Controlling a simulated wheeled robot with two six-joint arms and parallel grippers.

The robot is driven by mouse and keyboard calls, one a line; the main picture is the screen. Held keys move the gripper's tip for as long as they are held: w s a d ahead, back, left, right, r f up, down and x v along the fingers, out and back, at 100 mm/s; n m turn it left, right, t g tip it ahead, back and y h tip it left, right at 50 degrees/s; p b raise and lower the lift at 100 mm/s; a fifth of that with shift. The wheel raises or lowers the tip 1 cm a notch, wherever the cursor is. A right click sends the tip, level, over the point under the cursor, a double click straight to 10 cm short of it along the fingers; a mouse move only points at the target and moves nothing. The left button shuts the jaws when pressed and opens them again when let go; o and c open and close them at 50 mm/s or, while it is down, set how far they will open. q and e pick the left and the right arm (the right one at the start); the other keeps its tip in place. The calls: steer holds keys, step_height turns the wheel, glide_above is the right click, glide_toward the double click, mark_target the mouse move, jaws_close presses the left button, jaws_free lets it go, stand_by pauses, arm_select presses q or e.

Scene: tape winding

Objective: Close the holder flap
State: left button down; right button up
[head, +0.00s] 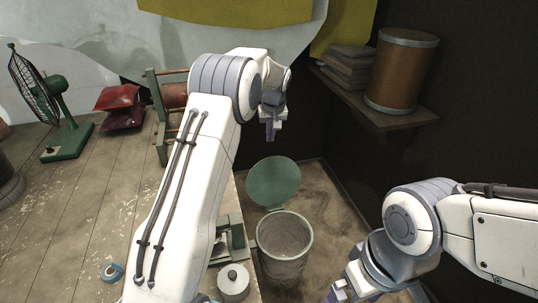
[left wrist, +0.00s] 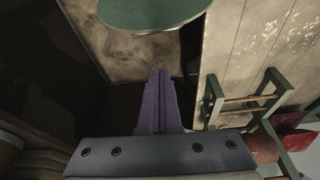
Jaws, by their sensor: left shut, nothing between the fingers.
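A bin (head: 285,250) stands on the floor below the table's right edge. Its round green lid (head: 273,182) is raised at the back, leaving the mouth open. A small green holder (head: 238,240) sits at the table edge beside the bin, partly hidden by my left arm; I cannot make out a flap on it. My left gripper (head: 272,132) is shut and empty, above and beyond the lid. The left wrist view shows its closed fingers (left wrist: 158,98) pointing toward the green lid (left wrist: 150,14), apart from it. My right gripper (head: 346,291) is low at the bottom edge, its jaws unclear.
A green frame with a roller (head: 172,95) stands on the table behind my left arm. A green fan (head: 65,135), red cushions (head: 121,108), a tape roll (head: 111,272) and a lidded pot (head: 233,281) are also there. A shelf (head: 385,115) holds a brown drum (head: 401,72).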

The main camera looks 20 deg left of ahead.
arm_select(q)
step_height(320, 180, down, 10)
steer(key=p, duration=0.4)
steer(key=shift+a+p, duration=0.4)
steer(key=shift+a, duration=0.05)
